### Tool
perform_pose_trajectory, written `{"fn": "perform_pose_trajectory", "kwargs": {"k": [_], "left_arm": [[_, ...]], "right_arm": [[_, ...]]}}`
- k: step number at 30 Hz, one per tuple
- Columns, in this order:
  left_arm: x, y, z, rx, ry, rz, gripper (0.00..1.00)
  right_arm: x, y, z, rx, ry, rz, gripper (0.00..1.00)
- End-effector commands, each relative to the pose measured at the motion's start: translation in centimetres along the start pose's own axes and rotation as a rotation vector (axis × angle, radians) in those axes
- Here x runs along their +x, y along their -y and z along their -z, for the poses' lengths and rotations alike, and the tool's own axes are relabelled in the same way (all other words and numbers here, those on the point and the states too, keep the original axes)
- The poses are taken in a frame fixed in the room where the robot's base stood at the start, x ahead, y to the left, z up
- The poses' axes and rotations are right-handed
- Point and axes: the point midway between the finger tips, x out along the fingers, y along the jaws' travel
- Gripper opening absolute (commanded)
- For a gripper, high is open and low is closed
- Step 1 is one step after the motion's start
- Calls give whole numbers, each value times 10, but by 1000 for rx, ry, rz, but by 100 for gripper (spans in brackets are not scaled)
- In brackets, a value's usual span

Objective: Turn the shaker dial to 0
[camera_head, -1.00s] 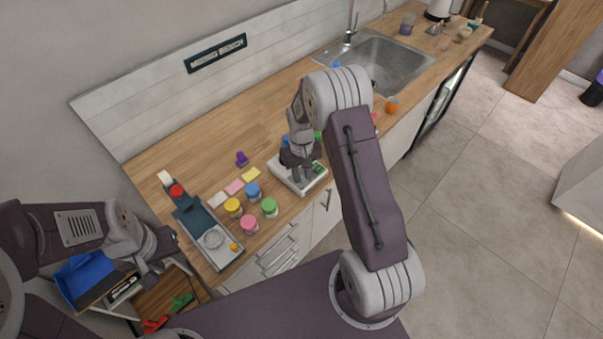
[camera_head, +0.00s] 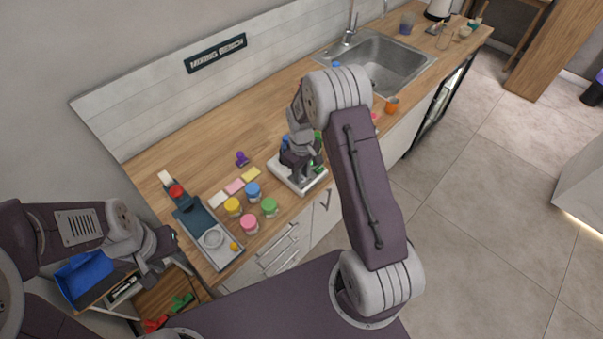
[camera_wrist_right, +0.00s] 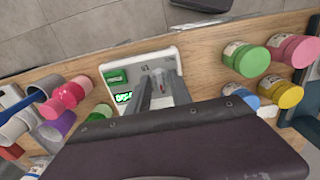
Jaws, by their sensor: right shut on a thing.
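The shaker (camera_head: 290,184) is a white flat device on the wooden counter, and it also shows in the right wrist view (camera_wrist_right: 120,66) with a green button and a green lit display. My right gripper (camera_wrist_right: 162,85) is over it, its fingers shut on the dial, which shows as a small grey piece with a red mark between the fingertips. The fingers cover most of the dial, so its setting cannot be read. In the head view the right gripper (camera_head: 303,180) hides much of the shaker. My left gripper (camera_head: 160,262) is at the far left, away from the shaker; its fingers are unclear.
Jars with yellow (camera_head: 233,206), blue (camera_head: 253,191), pink (camera_head: 249,223) and green (camera_head: 269,206) lids stand left of the shaker. A dark and grey device (camera_head: 208,232) is further left. Colored cups crowd the shaker's other side. The sink (camera_head: 385,62) lies beyond.

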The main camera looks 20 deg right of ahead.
Motion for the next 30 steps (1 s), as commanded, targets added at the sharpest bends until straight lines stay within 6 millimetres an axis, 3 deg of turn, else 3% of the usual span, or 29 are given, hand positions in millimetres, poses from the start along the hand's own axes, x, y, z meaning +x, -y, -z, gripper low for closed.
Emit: {"fn": "perform_pose_trajectory", "kwargs": {"k": [7,8,9,10,20,30], "left_arm": [[0,0,0,0,0,0,36],[0,0,0,0,0,0,36],[0,0,0,0,0,0,36],[0,0,0,0,0,0,36],[1,0,0,0,0,0,36],[15,0,-2,0,0,0,36]], "right_arm": [[-1,-1,2,-1,-4,-3,0],[-1,-1,2,-1,-4,-3,34],[-1,-1,1,-1,-4,-3,45],[-1,-1,1,-1,-4,-3,48],[-4,0,1,0,-3,-2,48],[-72,-1,2,0,-7,-4,48]]}}
